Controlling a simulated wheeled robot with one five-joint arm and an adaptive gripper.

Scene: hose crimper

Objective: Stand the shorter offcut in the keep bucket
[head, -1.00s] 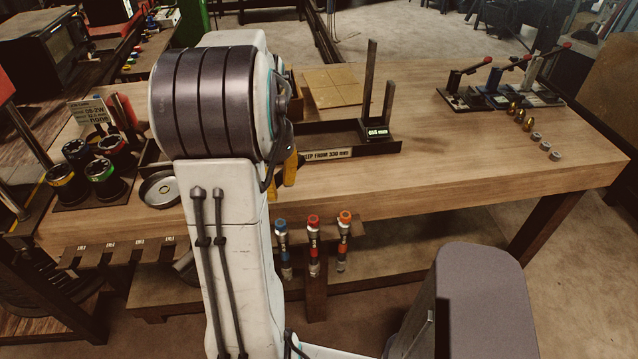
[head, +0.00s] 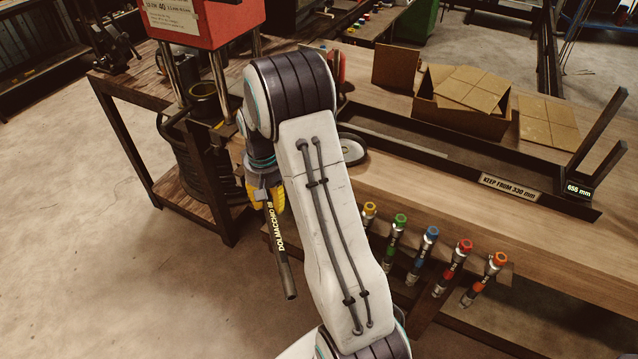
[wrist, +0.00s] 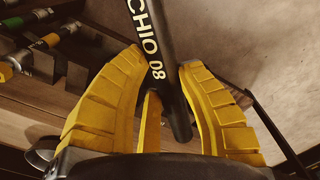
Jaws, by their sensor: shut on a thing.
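My gripper (head: 267,198) has yellow fingers and is shut on a black hose offcut (head: 283,255) with pale lettering. The offcut hangs steeply tilted below the fingers, over the floor off the bench's front left. I cannot make out the keep bucket in any view.
The black measuring trough (head: 450,160) on the bench has a "KEEP FROM 330 mm" label and a display (head: 578,188). Coloured-cap tools (head: 432,240) hang along the bench front. A red machine (head: 190,20) and hose coils (head: 190,150) stand left. The floor (head: 110,270) at left is clear.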

